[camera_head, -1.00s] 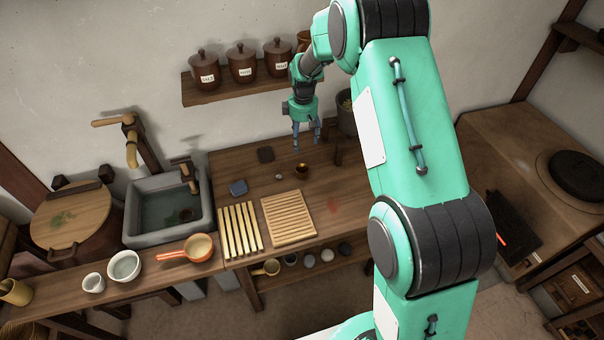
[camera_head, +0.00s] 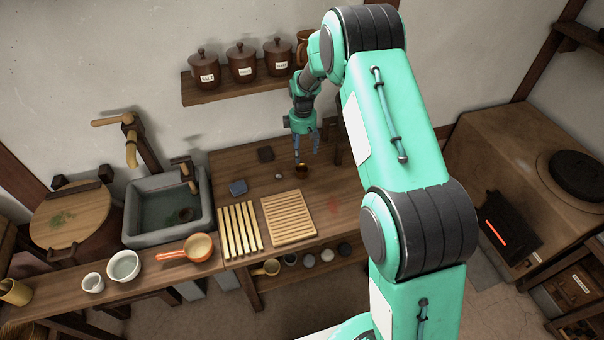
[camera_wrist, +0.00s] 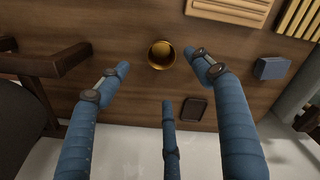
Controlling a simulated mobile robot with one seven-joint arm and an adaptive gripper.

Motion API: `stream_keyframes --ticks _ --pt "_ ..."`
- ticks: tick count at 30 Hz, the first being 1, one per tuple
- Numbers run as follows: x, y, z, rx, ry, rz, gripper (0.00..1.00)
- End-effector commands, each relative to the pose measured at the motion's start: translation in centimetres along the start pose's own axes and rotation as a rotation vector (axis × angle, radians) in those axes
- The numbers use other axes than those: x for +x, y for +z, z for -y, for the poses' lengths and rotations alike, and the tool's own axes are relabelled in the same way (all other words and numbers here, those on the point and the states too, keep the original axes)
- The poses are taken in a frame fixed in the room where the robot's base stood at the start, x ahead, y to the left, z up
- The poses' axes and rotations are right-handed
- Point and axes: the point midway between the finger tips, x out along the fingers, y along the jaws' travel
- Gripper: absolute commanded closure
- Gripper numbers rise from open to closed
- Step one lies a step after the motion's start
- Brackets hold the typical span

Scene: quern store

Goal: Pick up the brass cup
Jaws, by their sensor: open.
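The brass cup (camera_head: 301,171) is small and round and stands upright on the wooden worktop (camera_head: 345,190). In the wrist view the cup (camera_wrist: 161,55) shows from above, its golden inside visible, between the tips of the blue fingers. My gripper (camera_head: 306,157) is open and points down just above the cup in the head view. In the wrist view my gripper (camera_wrist: 160,82) has its fingers spread wide, with nothing held. I cannot tell the exact height left between the fingertips and the cup.
A dark square coaster (camera_head: 265,154), a blue block (camera_head: 238,187) and a slatted wooden board (camera_head: 288,219) lie on the worktop nearby. A dark wooden stand (camera_wrist: 45,65) is left of the fingers in the wrist view. Lidded jars (camera_head: 242,66) stand on the wall shelf.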

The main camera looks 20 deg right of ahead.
Motion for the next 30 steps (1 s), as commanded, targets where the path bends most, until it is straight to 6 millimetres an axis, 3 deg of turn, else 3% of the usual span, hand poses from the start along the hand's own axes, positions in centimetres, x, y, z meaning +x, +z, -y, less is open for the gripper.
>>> stream_keyframes --ticks 6,12,30 --pt "3.6 0.0 0.1 0.0 -0.002 0.001 0.34" --pt "5.9 0.0 0.0 0.0 -0.001 0.0 0.34" --pt "7.1 -0.1 0.1 0.0 0.0 0.0 0.34"
